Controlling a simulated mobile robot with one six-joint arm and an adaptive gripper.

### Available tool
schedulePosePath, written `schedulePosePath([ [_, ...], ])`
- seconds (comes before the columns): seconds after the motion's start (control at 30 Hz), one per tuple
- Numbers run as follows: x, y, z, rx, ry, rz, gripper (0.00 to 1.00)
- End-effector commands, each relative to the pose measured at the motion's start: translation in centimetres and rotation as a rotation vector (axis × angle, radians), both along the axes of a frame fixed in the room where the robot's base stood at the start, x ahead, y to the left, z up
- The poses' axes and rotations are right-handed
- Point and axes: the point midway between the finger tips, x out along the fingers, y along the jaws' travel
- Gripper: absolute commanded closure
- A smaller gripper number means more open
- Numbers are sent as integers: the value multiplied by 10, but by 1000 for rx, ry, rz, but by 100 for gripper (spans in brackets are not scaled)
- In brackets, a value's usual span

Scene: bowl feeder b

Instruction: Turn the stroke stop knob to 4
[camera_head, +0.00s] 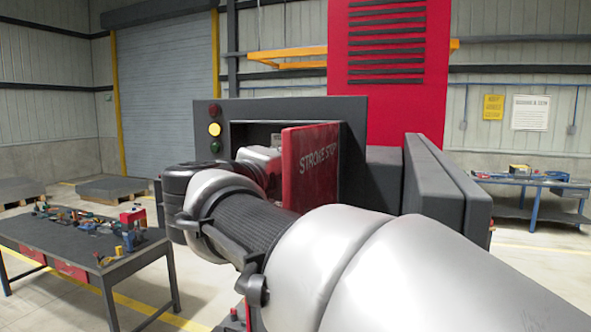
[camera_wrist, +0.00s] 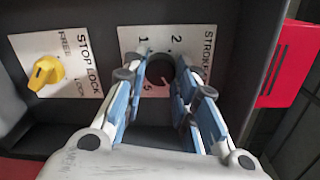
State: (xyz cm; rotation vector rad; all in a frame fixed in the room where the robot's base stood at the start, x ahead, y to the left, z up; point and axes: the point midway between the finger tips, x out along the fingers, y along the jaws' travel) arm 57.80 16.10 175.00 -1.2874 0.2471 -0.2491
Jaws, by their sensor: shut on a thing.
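The stroke stop knob (camera_wrist: 160,66) is a dark round knob on a white number plate (camera_wrist: 128,36) marked STROKE in the wrist view. The digits 1 and 2 show above it and another digit shows just below; the 4 is not readable. A small pale mark shows on the knob's lower part, but I cannot tell exactly which digit it points to. My gripper (camera_wrist: 161,72) has its blue-padded fingers shut on the knob, one on each side. In the head view my arm hides the knob and fingers.
A yellow stop lock knob (camera_wrist: 46,73) sits left of the number plate, by FREE and LOCK labels. The red door (camera_head: 311,166) lettered STROKE STOP stands open beside the dark cabinet (camera_head: 283,107). A workbench with tools (camera_head: 45,232) stands at left.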

Motion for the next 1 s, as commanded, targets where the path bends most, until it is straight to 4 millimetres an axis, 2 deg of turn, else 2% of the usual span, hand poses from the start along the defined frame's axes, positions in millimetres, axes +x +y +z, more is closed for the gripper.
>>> schedulePosePath([
  [0.2, 0, 0, 0, -1, 1, -1, 97],
  [0.23, 0, 0, 0, -1, 1, -1, 72],
  [0.5, 0, 0, 0, -1, 0, 0, 54],
  [0.83, -1, 1, 0, -2, 1, 0, 53],
  [1.0, -17, 7, 1, -2, 1, 4, 53],
])
